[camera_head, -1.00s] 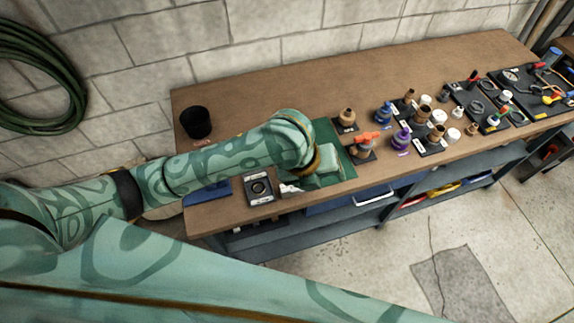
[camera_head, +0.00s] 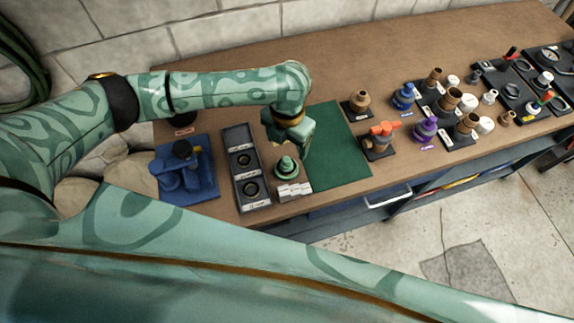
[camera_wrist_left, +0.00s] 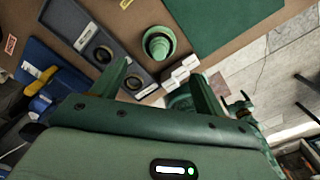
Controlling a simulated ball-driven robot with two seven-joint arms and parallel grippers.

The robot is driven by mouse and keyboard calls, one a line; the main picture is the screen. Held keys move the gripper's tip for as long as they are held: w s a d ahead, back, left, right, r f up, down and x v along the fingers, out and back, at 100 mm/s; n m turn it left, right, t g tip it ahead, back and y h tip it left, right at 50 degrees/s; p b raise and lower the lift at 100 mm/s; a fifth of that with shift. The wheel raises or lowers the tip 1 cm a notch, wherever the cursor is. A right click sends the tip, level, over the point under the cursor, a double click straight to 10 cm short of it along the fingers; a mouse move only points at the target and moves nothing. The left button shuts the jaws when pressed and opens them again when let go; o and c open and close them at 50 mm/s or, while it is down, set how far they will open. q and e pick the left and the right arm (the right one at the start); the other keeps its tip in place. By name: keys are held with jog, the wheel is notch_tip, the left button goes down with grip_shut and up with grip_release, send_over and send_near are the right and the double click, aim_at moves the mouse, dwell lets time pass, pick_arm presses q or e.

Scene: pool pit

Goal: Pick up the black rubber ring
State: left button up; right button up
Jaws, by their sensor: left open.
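Black rubber rings lie in a dark tray with labelled compartments (camera_head: 233,137) near the bench's front left. One ring (camera_head: 241,160) is in the middle compartment and another ring (camera_head: 251,189) in the front one. In the left wrist view the rings (camera_wrist_left: 103,54) and (camera_wrist_left: 133,81) show in the tray (camera_wrist_left: 75,22). My left gripper (camera_head: 304,150) is open and empty above the bench, to the right of the tray, over the green mat's left edge. Its two fingers also show in the wrist view (camera_wrist_left: 160,84). My right gripper is not in view.
A green stepped knob (camera_head: 287,168) and white blocks (camera_head: 294,190) stand just right of the tray. A blue fixture (camera_head: 185,175) is left of it. The green mat (camera_head: 338,150) is mostly clear. Several fittings, including a purple one (camera_head: 425,130), stand further right.

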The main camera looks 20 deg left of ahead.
aim_at(288, 157)
pick_arm(q)
notch_tip(288, 157, down, 5)
jog(key=shift+w+r+b, duration=0.1)
jog(key=shift+w+b, duration=0.05)
jog(key=shift+b, duration=0.35)
jog(key=shift+f, duration=0.25)
notch_tip(288, 157, down, 5)
jog(key=shift+b, duration=0.75)
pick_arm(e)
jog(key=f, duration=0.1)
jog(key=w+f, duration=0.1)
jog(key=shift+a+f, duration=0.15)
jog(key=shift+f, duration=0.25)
pick_arm(q)
jog(key=c, duration=1)
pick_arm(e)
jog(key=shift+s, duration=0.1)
